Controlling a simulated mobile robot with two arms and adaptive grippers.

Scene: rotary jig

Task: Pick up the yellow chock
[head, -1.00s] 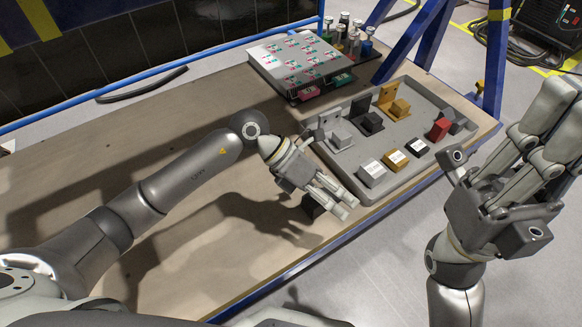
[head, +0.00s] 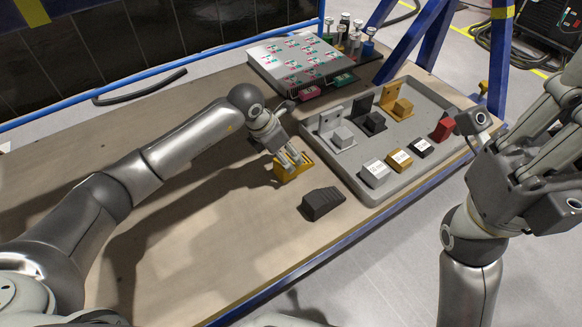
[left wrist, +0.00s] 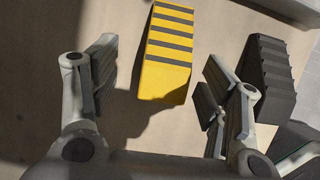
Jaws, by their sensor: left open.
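The yellow chock (head: 293,167) lies on the wooden table just left of the grey tray. In the left wrist view the yellow chock (left wrist: 166,60) has dark stripes on its slope and lies between the spread fingers, apart from both. My left gripper (head: 291,160) is over the yellow chock and partly hides it in the head view; its open fingers also show in the left wrist view (left wrist: 160,95). My right gripper (head: 550,130) is raised at the right, off the table, and its fingers overlap, so its opening is unclear.
A black chock (head: 322,203) lies close by on the table; it also shows right of the fingers in the left wrist view (left wrist: 270,75). The grey tray (head: 370,186) holds several blocks and brackets. A board with labels (head: 300,60) stands behind.

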